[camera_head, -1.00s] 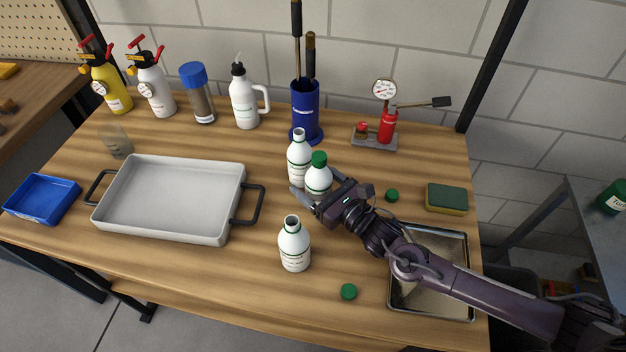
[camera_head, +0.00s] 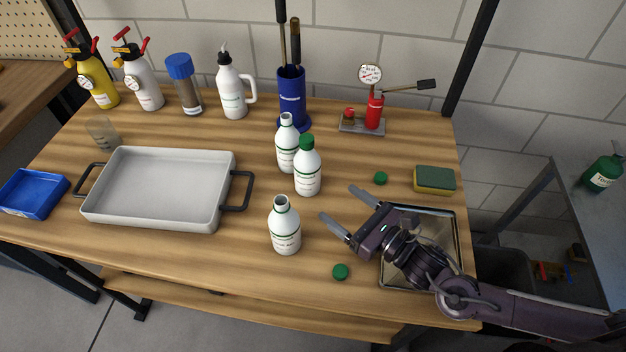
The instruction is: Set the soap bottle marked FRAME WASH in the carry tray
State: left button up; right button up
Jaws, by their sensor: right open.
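Three white bottles with green bands stand upright on the workbench. The capped bottle (camera_head: 307,174) has a green cap. An uncapped bottle (camera_head: 287,147) stands just behind it to the left, and another uncapped bottle (camera_head: 286,231) stands nearer the front edge. Their labels are too small to read, so I cannot tell which is FRAME WASH. The grey carry tray (camera_head: 228,192), with black handles, lies to the left and is empty. My right gripper (camera_head: 336,202) is open and empty, its fingers pointing left, apart from the capped bottle and to its right. My left gripper is not in view.
Loose green caps lie at the front (camera_head: 340,272) and behind my right gripper (camera_head: 380,178). A metal pan (camera_head: 445,214) lies under my right arm, with a sponge (camera_head: 434,180) behind it. A blue bin (camera_head: 32,193) lies left. Sprayers and a blue tool holder (camera_head: 291,98) line the back.

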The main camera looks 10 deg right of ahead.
aim_at(139, 189)
jog(key=k, duration=1.4)
